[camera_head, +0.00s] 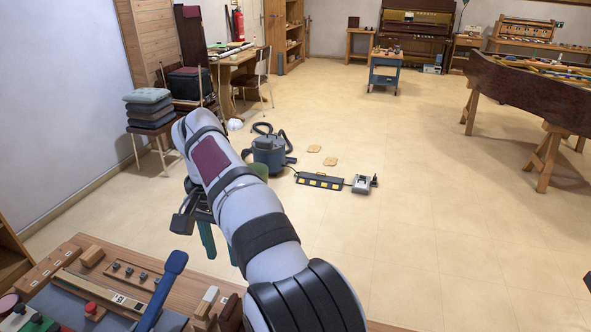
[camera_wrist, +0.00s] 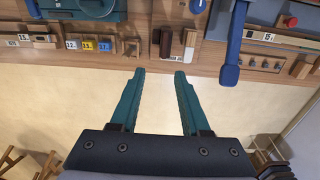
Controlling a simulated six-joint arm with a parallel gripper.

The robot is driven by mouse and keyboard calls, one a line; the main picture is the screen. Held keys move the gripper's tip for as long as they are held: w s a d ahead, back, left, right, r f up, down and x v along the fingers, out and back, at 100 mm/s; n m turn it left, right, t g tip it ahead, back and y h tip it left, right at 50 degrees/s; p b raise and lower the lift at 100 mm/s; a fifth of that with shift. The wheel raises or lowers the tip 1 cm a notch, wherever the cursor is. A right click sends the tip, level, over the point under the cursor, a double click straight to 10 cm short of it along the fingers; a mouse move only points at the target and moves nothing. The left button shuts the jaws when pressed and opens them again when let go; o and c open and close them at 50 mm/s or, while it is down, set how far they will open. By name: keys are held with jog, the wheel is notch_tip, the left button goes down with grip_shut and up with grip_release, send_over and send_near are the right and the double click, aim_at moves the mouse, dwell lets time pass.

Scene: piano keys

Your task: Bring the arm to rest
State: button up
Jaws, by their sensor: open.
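My arm reaches out past the edge of the workbench (camera_head: 190,280) in the head view. My gripper (camera_head: 219,256) hangs from its far end with its teal fingers pointing down, partly hidden by the arm. In the wrist view my gripper (camera_wrist: 159,72) is open, its two fingers apart with nothing between them. The fingertips appear near the bench's front edge, with pale floor behind the fingers. Whether they touch the bench cannot be told.
A blue-handled tool (camera_head: 165,286) lies on the bench, also in the wrist view (camera_wrist: 233,50). Small numbered blocks (camera_wrist: 88,45) and wooden blocks (camera_wrist: 190,43) sit near the edge. A vacuum cleaner (camera_head: 268,149) and stacked cushions (camera_head: 149,107) stand beyond.

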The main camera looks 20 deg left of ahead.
jog(key=s+d+r+m, duration=0.1)
jog(key=s+d+r, duration=0.1)
jog(key=d, duration=0.9)
jog(key=s+d+r+m, duration=0.1)
jog(key=s+d+m, duration=0.15)
jog(key=d, duration=0.75)
jog(key=s+d+f+m+y, duration=0.1)
jog(key=s+d+f, duration=0.3)
jog(key=s, duration=0.4)
jog(key=s+d+f+m, duration=0.1)
jog(key=s+d+f, duration=0.3)
jog(key=s+d, duration=0.3)
jog(key=shift+s+y, duration=0.4)
jog(key=shift+s, duration=0.6)
